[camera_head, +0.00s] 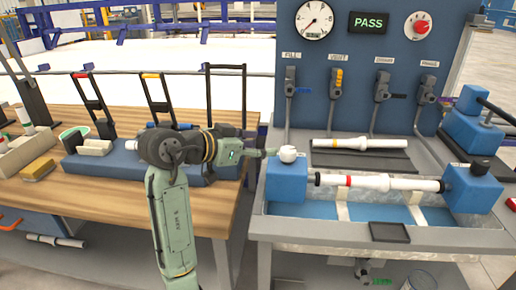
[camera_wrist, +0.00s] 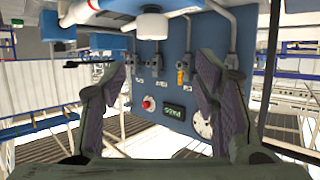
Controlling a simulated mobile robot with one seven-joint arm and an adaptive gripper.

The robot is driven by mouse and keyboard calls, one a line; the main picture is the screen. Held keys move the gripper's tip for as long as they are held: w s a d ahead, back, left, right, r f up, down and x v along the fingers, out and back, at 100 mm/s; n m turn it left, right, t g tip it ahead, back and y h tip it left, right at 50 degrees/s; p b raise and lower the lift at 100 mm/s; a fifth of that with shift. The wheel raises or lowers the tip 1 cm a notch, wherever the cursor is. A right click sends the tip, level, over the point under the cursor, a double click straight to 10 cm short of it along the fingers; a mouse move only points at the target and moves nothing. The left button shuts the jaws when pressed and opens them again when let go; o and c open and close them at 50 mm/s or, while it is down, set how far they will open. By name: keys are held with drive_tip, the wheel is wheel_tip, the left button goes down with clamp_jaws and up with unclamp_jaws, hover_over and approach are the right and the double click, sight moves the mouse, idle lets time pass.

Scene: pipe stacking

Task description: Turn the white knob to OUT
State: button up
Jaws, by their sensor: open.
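The white knob (camera_head: 287,154) sits on top of the left blue block (camera_head: 287,180) of the test bench. My gripper (camera_head: 268,153) reaches in from the left, level with the knob and close beside it. In the wrist view, my gripper (camera_wrist: 159,68) is open with nothing between its fingers. There the white knob (camera_wrist: 152,26) appears upside down, just beyond the fingertips and roughly centred between them. I cannot tell whether a finger touches it. No OUT mark is legible, so the knob's setting cannot be read.
A red-banded white pipe (camera_head: 375,182) spans from the left block to the right blue block (camera_head: 472,188). A yellow-banded pipe (camera_head: 358,143) lies behind on a dark mat. The blue panel (camera_head: 350,75) carries levers, a gauge (camera_head: 314,20), a PASS display (camera_head: 369,22) and a red button (camera_head: 421,27).

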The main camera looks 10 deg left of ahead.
sight(287, 150)
drive_tip(key=shift+g, duration=0.3)
drive_tip(key=p+x, duration=0.1)
drive_tip(key=x, duration=0.4)
drive_tip(key=p+x, duration=0.1)
drive_tip(key=x, duration=0.5)
drive_tip(key=shift+s+d+f+p, duration=0.25)
drive_tip(key=shift+s+p, duration=0.1)
drive_tip(key=shift+p, duration=0.05)
drive_tip(key=shift+c, duration=0.2)
drive_tip(key=c, duration=1.1)
